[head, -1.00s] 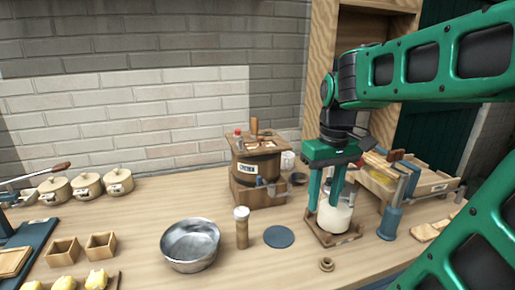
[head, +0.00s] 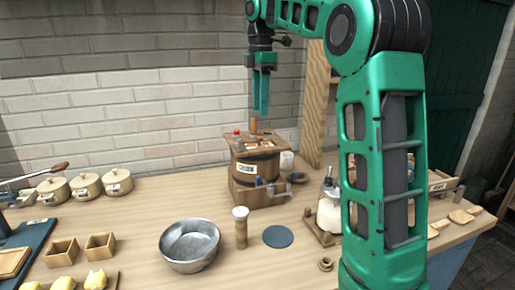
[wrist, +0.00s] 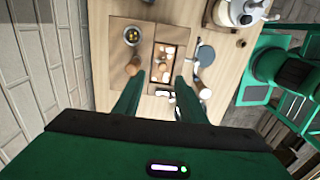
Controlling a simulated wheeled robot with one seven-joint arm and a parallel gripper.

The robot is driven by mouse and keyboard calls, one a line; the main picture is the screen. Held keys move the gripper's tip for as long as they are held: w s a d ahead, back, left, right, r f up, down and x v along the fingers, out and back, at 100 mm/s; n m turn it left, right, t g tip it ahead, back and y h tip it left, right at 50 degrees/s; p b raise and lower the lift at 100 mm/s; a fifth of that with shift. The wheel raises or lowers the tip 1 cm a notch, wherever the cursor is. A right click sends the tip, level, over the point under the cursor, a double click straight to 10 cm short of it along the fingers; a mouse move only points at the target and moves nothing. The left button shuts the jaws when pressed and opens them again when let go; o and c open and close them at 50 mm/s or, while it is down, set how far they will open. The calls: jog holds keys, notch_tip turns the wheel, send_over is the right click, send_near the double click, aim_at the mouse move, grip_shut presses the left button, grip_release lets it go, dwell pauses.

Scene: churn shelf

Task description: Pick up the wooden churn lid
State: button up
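The labelled wooden churn (head: 262,166) stands near the wall in the head view. Its wooden top (head: 268,148) carries small items and an upright brown handle (head: 253,126); I cannot tell which part is the lid. In the wrist view, the churn's top (wrist: 166,66) shows below and between my fingers, with a brown round-ended piece (wrist: 133,65) to the left. My gripper (head: 262,110) points down above the churn, and its fingertips appear close above the handle. In the wrist view my gripper's fingers (wrist: 155,82) are apart, with nothing held between them.
A shaker (head: 241,228), blue disc (head: 279,236) and metal bowl (head: 189,246) stand in front. A small wooden ring (head: 326,264) lies near the front edge. Lidded pots (head: 87,186) line the left.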

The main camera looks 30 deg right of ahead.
aim_at(259, 137)
jog(key=shift+f, duration=2)
jog(key=f, duration=0.4)
jog(key=shift+s+a+f, duration=0.1)
jog(key=shift+s+a, duration=0.15)
jog(key=shift+a, duration=0.1)
jog(key=shift+f, duration=0.55)
grip_shut()
